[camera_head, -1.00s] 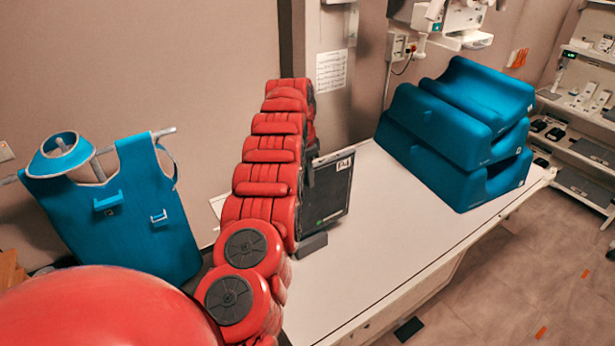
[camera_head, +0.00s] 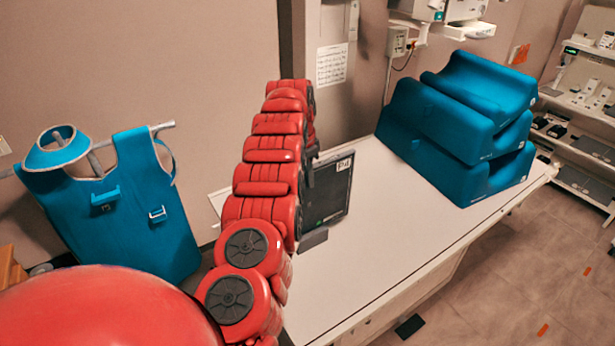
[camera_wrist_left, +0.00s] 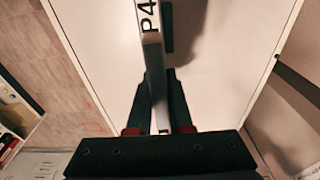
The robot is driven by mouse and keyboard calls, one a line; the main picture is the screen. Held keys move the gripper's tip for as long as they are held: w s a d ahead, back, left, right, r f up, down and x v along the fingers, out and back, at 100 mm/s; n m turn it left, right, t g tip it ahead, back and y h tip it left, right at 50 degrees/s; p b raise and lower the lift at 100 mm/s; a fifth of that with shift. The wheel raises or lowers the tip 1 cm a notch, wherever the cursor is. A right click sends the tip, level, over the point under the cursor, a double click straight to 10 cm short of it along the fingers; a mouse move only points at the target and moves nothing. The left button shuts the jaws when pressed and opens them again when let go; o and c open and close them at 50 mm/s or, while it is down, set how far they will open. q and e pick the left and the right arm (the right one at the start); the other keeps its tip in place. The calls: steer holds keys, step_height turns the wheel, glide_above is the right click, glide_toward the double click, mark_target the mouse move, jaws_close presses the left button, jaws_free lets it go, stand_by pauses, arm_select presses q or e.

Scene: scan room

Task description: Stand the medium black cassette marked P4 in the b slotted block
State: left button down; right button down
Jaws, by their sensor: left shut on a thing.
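The black cassette marked P4 (camera_head: 328,194) stands roughly upright over the white table, partly hidden by my red left arm. In the left wrist view its pale, P4-labelled edge (camera_wrist_left: 150,50) runs between my fingers. My left gripper (camera_wrist_left: 158,105) is shut on it; in the head view the arm mostly hides the jaws. A small dark grey block (camera_head: 313,240), which may be the b slotted block, sits at the cassette's lower left. I read no letter on it, and cannot tell whether the cassette is in a slot. My right gripper is out of view.
The white table (camera_head: 375,250) is bare in front and to the right of the cassette. Stacked blue foam supports (camera_head: 450,130) fill its far right end. A blue apron (camera_head: 150,205) hangs at the left. Shelves (camera_head: 580,150) stand at the far right.

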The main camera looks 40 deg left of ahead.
arm_select(q)
steer(key=shift+f+b, duration=0.8)
steer(key=shift+f, duration=0.2)
steer(key=c, duration=0.7)
jaws_free()
steer(key=shift+c, duration=0.2)
steer(key=shift+f, duration=0.1)
